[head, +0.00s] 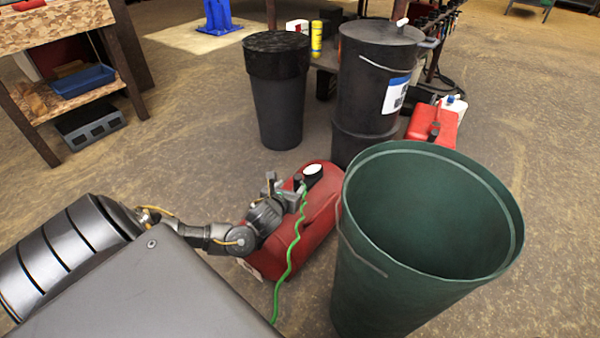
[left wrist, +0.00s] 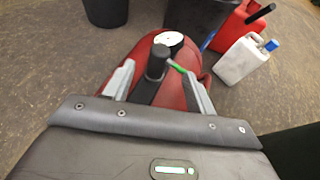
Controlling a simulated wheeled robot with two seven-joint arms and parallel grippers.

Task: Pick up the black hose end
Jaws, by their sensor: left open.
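A red tank (head: 318,205) lies on the floor in the head view, left of the green bucket. It fills the middle of the left wrist view (left wrist: 145,47). A dark gauge with a white dial (head: 313,172) sits on its top. My left gripper (head: 285,185) is over the tank, open. In the left wrist view the black hose end (left wrist: 157,62) stands between its two grey fingers, with gaps on both sides. A green hose (head: 291,250) hangs down from beside the gripper in the head view. The hose end is mostly hidden there by the fingers. My right gripper is not in view.
The large open green bucket (head: 430,280) stands close right of the tank. Two black bins (head: 278,100) (head: 375,80) stand behind it. Red and white jugs (head: 436,122) are at the back right. A wooden bench (head: 60,30) is at the upper left. Floor between bench and tank is clear.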

